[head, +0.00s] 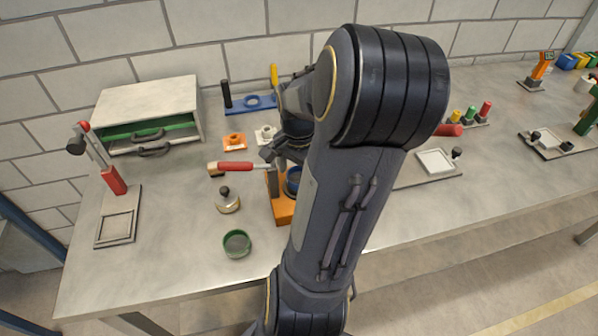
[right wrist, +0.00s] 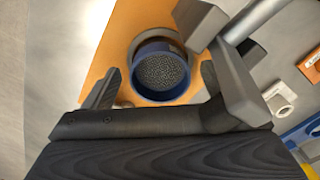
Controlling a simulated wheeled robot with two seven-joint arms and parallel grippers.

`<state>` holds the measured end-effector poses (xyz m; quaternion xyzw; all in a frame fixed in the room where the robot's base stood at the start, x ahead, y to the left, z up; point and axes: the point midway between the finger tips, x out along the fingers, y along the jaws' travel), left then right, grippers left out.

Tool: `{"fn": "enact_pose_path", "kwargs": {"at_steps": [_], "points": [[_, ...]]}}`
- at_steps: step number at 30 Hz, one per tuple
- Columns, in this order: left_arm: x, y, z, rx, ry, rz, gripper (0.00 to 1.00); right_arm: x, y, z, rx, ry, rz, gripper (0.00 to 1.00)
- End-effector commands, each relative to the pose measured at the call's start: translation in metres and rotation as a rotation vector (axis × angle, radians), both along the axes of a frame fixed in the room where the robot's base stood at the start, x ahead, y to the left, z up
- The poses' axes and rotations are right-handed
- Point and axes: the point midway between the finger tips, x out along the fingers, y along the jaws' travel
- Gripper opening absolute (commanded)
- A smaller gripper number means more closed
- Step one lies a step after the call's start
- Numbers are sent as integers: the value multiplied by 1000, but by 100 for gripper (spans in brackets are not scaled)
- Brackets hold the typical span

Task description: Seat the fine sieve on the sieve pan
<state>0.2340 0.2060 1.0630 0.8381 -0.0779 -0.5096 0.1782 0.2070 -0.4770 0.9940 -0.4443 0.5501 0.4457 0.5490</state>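A round blue-rimmed vessel (right wrist: 160,72) with a dark speckled inside sits at a round opening in an orange stand (right wrist: 121,45). The head view shows part of the blue vessel (head: 293,181) and the orange stand (head: 281,208) beside my arm. A green-rimmed round dish (head: 237,244) with a grey inside lies near the table's front edge. I cannot tell for sure which is the fine sieve and which the pan. My right gripper (right wrist: 160,80) is open above the blue vessel, its fingers apart on either side. My left gripper is out of view.
A red-handled brush (head: 236,167) and a round brass-coloured pot with a black knob (head: 227,200) are left of the stand. A drawer cabinet (head: 150,115) and a red-handled press (head: 115,190) stand farther left. The table's front left is mostly clear.

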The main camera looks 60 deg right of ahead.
Motion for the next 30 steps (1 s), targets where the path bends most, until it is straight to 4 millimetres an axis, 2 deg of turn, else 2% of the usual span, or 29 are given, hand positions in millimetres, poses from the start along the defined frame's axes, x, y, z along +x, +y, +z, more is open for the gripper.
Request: {"fn": "enact_pose_path", "kwargs": {"at_steps": [9,21,25,30], "points": [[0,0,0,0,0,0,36,0,-1,4,-2,-2,0,81],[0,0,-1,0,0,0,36,1,-1,66,-3,-3,0,81],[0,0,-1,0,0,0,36,0,0,76,-1,-2,-1,81],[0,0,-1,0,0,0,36,0,0,78,0,0,-1,81]]}}
